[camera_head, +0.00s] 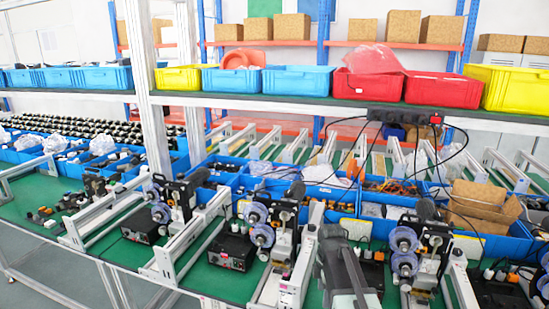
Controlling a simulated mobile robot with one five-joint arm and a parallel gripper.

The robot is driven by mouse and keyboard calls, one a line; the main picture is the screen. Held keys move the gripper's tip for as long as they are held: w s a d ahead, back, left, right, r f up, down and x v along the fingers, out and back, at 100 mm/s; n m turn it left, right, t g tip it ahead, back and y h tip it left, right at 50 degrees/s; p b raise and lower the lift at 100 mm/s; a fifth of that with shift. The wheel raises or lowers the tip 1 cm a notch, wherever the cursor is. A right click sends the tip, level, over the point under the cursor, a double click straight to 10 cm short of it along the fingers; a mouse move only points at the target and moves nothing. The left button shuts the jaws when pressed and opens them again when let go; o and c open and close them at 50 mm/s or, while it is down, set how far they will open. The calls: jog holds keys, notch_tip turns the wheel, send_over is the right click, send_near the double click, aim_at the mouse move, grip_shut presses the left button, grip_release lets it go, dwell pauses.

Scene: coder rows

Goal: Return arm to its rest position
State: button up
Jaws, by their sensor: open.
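My gripper (345,272) shows as a dark grey shape at the bottom edge, right of centre. It is open, and I see nothing held in it. Its fingertips are hard to make out against the bench. It stands in front of the green bench top (205,277), between two machines with purple-blue reels, a left one (262,235) and a right one (404,262). Whether it touches anything I cannot tell. The lower part of my arm is cut off by the frame.
Several coding machines stand in a row among white conveyor rails (186,235). Black control boxes (232,252) sit low beside them. Blue bins (330,190) with parts lie behind. A shelf above holds red (445,90), yellow and blue bins. A white post (147,110) rises at left.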

jog(key=s+f+m+b, duration=0.6)
jog(key=s+m, duration=0.5)
jog(key=m, duration=0.7)
notch_tip(320, 180, down, 2)
jog(key=shift+d+f+m, duration=0.15)
jog(key=shift+f+m, duration=0.05)
jog(key=shift+m, duration=0.2)
